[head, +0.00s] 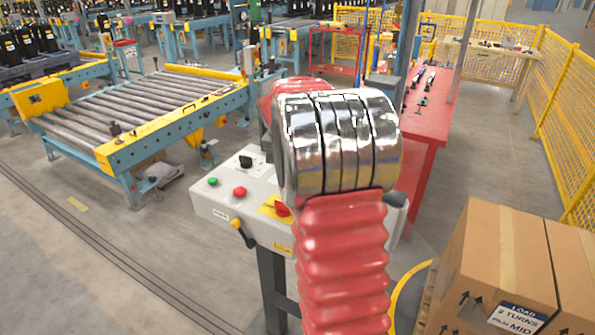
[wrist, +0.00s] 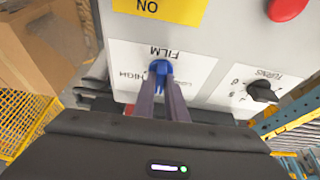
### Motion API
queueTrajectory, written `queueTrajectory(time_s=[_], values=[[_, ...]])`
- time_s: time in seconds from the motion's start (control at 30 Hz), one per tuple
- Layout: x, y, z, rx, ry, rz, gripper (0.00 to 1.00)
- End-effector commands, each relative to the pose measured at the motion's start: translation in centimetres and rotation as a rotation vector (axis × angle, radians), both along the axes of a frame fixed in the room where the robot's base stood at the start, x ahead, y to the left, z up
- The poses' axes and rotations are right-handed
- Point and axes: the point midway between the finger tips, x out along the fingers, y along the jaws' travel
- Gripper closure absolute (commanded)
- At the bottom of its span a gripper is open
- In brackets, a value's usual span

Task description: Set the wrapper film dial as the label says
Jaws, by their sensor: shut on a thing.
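The film dial (wrist: 160,67) is a small blue knob on a white plate marked FILM, seen upside down in the wrist view; HIGH is printed to its left. My gripper (wrist: 162,84) is shut on this knob, one dark finger on each side. The fingers hide part of the plate, and I cannot tell the dial's setting. In the head view my arm hides the dial and gripper.
The grey control box (head: 222,205) carries a green button (head: 212,181), red button (head: 239,191) and black-and-yellow lever (head: 243,233). The black turns dial (wrist: 262,91) is right of the film dial. Cartons (head: 495,255) stand at right; a roller conveyor (head: 140,105) is left.

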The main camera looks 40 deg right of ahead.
Motion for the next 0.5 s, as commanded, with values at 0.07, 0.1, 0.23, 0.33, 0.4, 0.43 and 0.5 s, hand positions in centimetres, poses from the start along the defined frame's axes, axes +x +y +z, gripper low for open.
queueTrajectory(time_s=[0.07, 0.1, 0.23, 0.33, 0.4, 0.43, 0.5], values=[[0.26, 0.39, -0.02, 0.004, -0.002, -0.015, 1.00], [0.27, 0.40, -0.03, 0.005, -0.003, -0.022, 1.00], [0.31, 0.44, -0.03, 0.005, -0.004, -0.034, 1.00], [0.33, 0.46, -0.03, 0.005, -0.004, -0.037, 1.00], [0.36, 0.47, -0.03, 0.005, -0.004, -0.035, 1.00], [0.36, 0.47, -0.03, 0.005, -0.004, -0.035, 1.00], [0.38, 0.49, -0.03, 0.005, -0.005, -0.035, 1.00]])
